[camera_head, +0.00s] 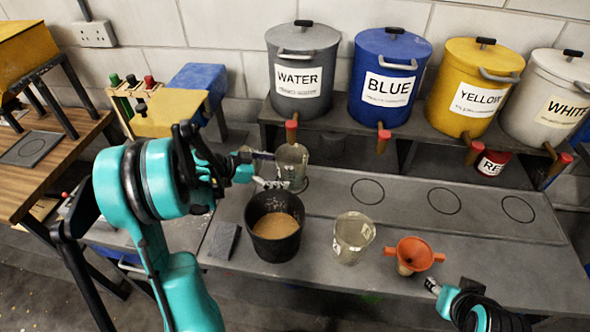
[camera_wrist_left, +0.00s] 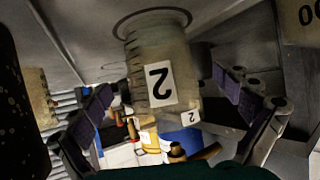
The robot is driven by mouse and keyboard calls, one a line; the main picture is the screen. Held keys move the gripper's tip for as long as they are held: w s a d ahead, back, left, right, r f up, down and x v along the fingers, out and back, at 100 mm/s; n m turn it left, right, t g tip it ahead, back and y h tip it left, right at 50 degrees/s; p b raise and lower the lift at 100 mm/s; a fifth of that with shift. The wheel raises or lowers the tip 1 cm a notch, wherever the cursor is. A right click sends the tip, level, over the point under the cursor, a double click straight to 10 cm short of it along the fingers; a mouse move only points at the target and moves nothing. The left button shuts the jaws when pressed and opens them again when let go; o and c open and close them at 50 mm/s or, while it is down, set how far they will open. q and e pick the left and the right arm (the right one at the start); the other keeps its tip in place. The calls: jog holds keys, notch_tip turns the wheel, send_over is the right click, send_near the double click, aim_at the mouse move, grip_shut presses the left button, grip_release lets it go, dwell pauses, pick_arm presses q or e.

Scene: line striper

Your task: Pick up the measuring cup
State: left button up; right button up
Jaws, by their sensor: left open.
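A clear measuring cup (camera_head: 292,158) stands under the tap of the WATER container in the head view. In the left wrist view the cup (camera_wrist_left: 155,70) appears with a label "2" and graduation marks. My left gripper (camera_head: 268,170) is open at the cup, with one finger on each side of it in the wrist view (camera_wrist_left: 165,110). I cannot tell whether the fingers touch it. A second clear cup (camera_head: 353,238) stands on the bench at the centre. Part of my right gripper (camera_head: 434,287) shows at the bottom right; its jaw state is unclear.
A black bucket of tan material (camera_head: 275,228) stands just in front of the left gripper. An orange funnel (camera_head: 414,253) is to the right. Containers labelled WATER (camera_head: 303,60), BLUE (camera_head: 388,65), YELLOW and WHITE line the back shelf. Marked circles (camera_head: 444,201) on the bench are clear.

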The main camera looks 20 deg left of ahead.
pick_arm(q)
jog(key=b+x, duration=0.1)
jog(key=x, duration=0.4)
jog(key=shift+w+d+f, duration=0.2)
jog(key=shift+w+d, duration=0.05)
jog(key=c, duration=1.4)
jog(key=shift+r, duration=0.1)
